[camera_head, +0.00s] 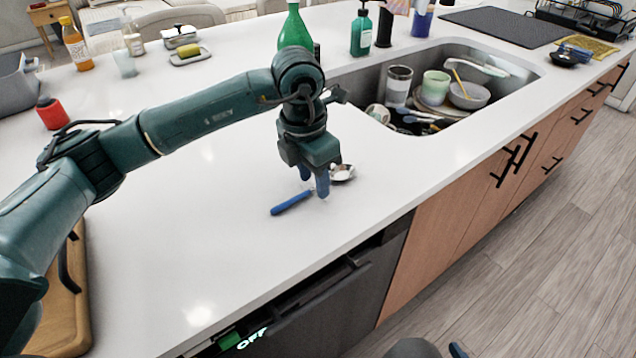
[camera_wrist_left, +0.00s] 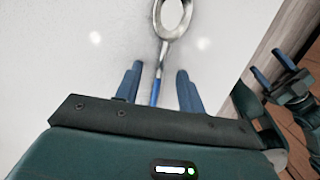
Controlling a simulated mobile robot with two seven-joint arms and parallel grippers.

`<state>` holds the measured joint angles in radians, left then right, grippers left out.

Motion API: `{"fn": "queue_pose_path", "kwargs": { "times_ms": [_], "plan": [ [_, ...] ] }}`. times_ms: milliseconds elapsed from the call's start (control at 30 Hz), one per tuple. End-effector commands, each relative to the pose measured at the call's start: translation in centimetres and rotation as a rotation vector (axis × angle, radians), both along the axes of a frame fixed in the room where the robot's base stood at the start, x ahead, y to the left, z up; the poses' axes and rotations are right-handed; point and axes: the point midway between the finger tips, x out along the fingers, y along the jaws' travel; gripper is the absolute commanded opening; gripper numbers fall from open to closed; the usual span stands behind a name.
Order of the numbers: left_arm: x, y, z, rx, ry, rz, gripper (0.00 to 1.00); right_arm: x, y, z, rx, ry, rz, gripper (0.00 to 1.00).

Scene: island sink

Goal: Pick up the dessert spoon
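The dessert spoon (camera_head: 290,203) lies flat on the white counter, with a blue handle toward the front left and a silver bowl toward the back right. My left gripper (camera_head: 313,182) points down over its middle and hides part of it in the head view. In the left wrist view, the spoon (camera_wrist_left: 173,20) runs between the two parted blue fingers of my left gripper (camera_wrist_left: 158,85), which is open and empty. Whether the fingertips touch the counter is unclear. My right gripper (camera_wrist_left: 274,70) shows at the right of the wrist view, beyond the counter edge, fingers apart and empty.
The sink (camera_head: 533,75) behind to the right holds cups, bowls and utensils. A green bottle (camera_head: 295,28) and a soap dispenser (camera_head: 361,35) stand behind. A wooden board (camera_head: 66,318) lies at the left. The counter around the spoon is clear; its front edge is close.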

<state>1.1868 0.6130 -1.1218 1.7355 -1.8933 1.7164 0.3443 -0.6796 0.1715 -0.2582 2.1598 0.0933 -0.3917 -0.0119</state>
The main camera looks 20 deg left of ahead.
Motion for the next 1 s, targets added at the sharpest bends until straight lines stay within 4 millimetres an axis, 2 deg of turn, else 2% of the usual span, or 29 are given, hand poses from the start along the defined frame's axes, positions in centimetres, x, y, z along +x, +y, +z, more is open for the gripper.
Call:
{"fn": "queue_pose_path", "kwargs": {
  "times_ms": [100,767,1000],
  "plan": [
    [0.06,-0.07,-0.63,0.000,0.000,-0.001,0.39,0.00,0.00,0.02,-0.001,0.001,0.001,0.59],
    [0.05,-0.07,-1.02,-0.001,-0.001,0.000,0.39,-0.07,0.02,-0.69,-0.002,0.003,0.003,0.59],
    [0.05,-0.07,-0.92,0.000,0.000,0.000,0.20,-0.06,0.03,-0.59,-0.003,0.004,0.004,0.59]
  ]
}}
